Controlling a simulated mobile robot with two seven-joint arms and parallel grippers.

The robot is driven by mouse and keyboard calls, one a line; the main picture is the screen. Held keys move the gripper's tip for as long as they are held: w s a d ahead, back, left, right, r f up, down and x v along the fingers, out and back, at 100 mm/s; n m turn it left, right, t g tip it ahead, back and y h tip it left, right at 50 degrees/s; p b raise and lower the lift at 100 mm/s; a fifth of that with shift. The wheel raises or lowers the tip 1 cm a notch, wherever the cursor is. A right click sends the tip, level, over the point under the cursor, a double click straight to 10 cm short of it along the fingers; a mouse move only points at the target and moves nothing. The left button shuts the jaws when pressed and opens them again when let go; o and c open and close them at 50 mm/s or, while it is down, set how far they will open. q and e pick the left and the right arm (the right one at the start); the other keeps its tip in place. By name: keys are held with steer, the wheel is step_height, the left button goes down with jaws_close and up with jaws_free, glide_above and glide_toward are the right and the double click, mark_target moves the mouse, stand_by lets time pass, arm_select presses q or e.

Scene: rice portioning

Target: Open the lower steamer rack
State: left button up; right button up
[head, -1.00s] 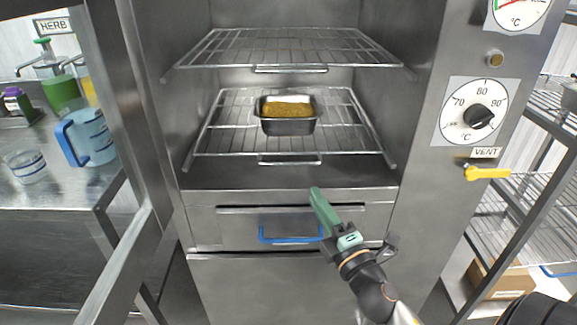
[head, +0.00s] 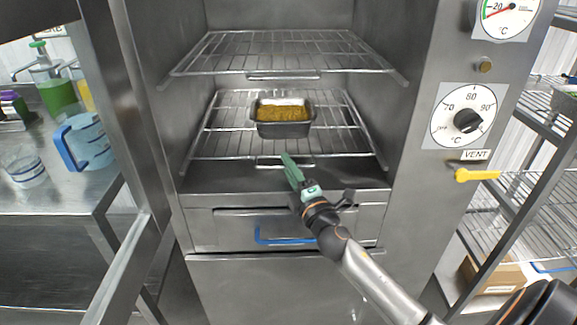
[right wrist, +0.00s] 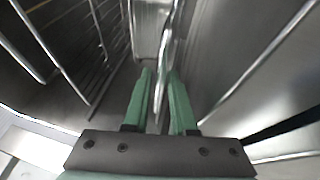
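The lower steamer rack (head: 340,154) is a wire shelf inside the open steamer, with a small wire handle (head: 264,163) at its front edge. A dark metal pan (head: 284,129) with yellow-brown contents and a pale patch sits on it. My right gripper (head: 288,157) has green fingers and reaches up to this handle from below. In the right wrist view, the gripper (right wrist: 159,75) is open, with a shiny metal bar between its fingers. I cannot tell if they touch the bar. My left gripper is not in view.
The upper rack (head: 280,55) is empty. Below the chamber is a drawer with a blue handle (head: 285,240). The open steamer door (head: 125,265) stands at left, beside a counter with a blue-handled jug (head: 88,143). The vent lever (head: 476,175) is yellow.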

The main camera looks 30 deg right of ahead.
jaws_close()
stand_by(1.4)
